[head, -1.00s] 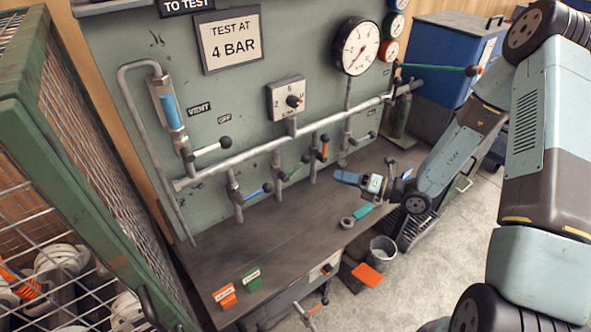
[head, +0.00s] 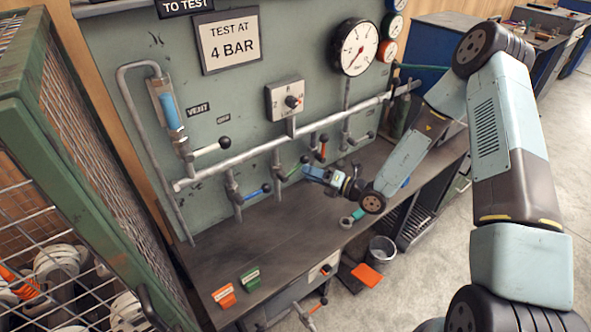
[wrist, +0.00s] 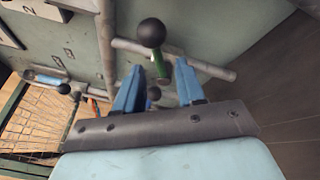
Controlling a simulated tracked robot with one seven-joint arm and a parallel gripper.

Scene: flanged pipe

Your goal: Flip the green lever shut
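The green lever (head: 294,170) is on the panel's pipework, sticking out towards the upper right, with a black ball knob at its end. In the head view, my gripper (head: 308,173) is close beside it on the right, over the bench. In the wrist view, my gripper (wrist: 160,84) has its two blue fingers spread and nothing is seen held between them. A strip of the green lever (wrist: 174,51) shows just beyond the fingertips, near a large black knob (wrist: 151,32). Whether the fingers touch the lever cannot be told.
A blue lever (head: 256,191) lies to the left and a red one (head: 323,148) to the right on the same pipework (head: 240,158). The bench (head: 215,265) is mostly clear, with a green-and-grey roll (head: 350,219) near its front edge. A wire cage (head: 40,215) stands at left.

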